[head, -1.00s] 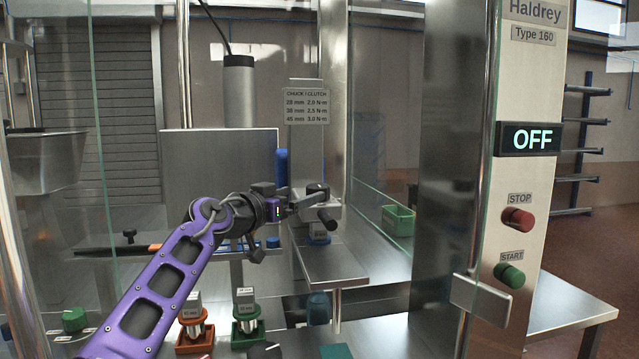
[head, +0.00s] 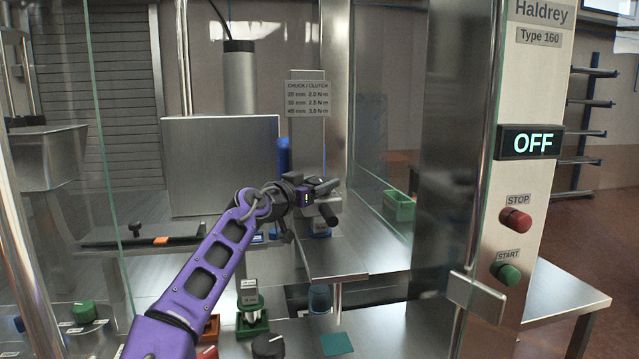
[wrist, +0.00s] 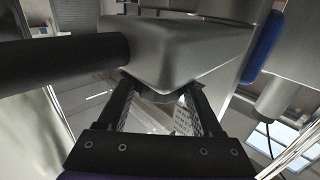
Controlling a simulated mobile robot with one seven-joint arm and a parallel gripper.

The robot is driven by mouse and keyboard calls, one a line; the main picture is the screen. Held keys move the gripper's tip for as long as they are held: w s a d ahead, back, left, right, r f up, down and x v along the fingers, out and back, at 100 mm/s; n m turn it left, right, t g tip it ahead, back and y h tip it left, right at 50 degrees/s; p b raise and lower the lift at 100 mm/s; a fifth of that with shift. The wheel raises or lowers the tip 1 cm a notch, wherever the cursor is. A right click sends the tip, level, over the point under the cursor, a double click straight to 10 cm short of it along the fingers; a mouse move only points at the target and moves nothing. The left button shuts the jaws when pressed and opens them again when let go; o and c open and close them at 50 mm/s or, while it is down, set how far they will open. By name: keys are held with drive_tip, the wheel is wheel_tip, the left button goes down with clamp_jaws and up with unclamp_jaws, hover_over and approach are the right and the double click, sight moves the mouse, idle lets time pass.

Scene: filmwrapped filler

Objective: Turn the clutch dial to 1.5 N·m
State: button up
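My gripper (head: 330,187) is at the metal capping head by the upright column. In the wrist view, its two fingers (wrist: 160,88) stand apart, just below a grey metal housing (wrist: 185,45) with a black bar handle (wrist: 60,62). A small rounded grey part shows between the fingertips; I cannot tell whether they touch it. The handle's dark end (head: 328,215) shows below my gripper in the head view. No dial scale or 1.5 mark is readable. A black knob with a white pointer line (head: 268,346) sits low in front; I cannot tell whether it is the clutch dial.
A chuck/clutch plate (head: 307,98) lists 2.0, 2.5 and 3.0 N·m. The display (head: 531,142) reads OFF, above red STOP (head: 516,219) and green START (head: 507,272) buttons. A glass panel (head: 105,150) stands left. A green holder (head: 252,322) and green knob (head: 84,311) are low.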

drive_tip(key=c, duration=0.8)
drive_tip(key=shift+f+n+y+b, duration=0.1)
drive_tip(key=shift+n+y+b, duration=0.2)
drive_tip(key=shift+y+b, duration=0.3)
drive_tip(key=shift+f+n+t+y+b, duration=0.1)
drive_tip(key=shift+n+t+y+b, duration=0.3)
drive_tip(key=shift+b, duration=0.5)
drive_tip(key=shift+n+t+y+b, duration=0.3)
drive_tip(key=shift+n+y+b, duration=0.2)
drive_tip(key=shift+y+b, duration=0.35)
drive_tip(key=shift+r+n+t+y+b, duration=0.1)
drive_tip(key=shift+n+t+y+b, duration=0.1)
drive_tip(key=shift+n+y+b, duration=0.9)
drive_tip(key=shift+r+n+t+y+b, duration=0.15)
drive_tip(key=shift+n+y+b, duration=0.55)
drive_tip(key=shift+y, duration=1.25)
